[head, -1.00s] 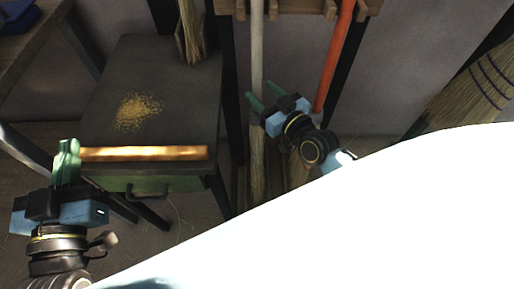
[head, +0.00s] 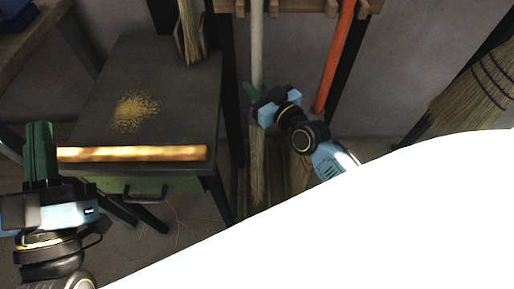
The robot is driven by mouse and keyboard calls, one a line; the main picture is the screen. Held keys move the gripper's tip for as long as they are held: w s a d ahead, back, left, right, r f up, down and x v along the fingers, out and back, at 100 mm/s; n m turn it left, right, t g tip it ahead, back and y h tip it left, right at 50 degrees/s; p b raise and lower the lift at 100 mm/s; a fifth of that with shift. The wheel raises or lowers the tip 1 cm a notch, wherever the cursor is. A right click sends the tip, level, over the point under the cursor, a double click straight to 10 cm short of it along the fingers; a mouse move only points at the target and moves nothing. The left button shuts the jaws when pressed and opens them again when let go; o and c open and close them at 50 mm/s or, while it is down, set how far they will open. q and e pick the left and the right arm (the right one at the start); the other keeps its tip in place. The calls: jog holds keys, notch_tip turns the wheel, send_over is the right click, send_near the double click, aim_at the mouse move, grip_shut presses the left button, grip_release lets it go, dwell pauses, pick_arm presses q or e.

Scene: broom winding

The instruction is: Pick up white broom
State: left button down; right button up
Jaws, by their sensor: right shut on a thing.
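The white broom (head: 257,45) hangs upright from the wooden rack, its pale handle running down to straw bristles (head: 258,165) low down. My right gripper (head: 257,90) is shut on the white broom's handle, partway down, just above the bristles. The gripper body hides part of the handle. My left gripper (head: 39,152) is at the far left, beside the left end of a wooden stick on the dark table; its green fingers look close together and I see nothing between them, but their gap is unclear.
An orange-handled broom (head: 335,55) hangs right of the white one on the wooden rack (head: 300,6). The dark table (head: 180,95) holds a yellow pile (head: 132,110), the wooden stick (head: 135,153) and a small straw bundle (head: 190,35). A large straw broom (head: 480,80) leans at right.

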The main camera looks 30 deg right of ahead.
grip_shut()
dwell(0.8)
jog(key=shift+r, duration=0.1)
dwell(0.4)
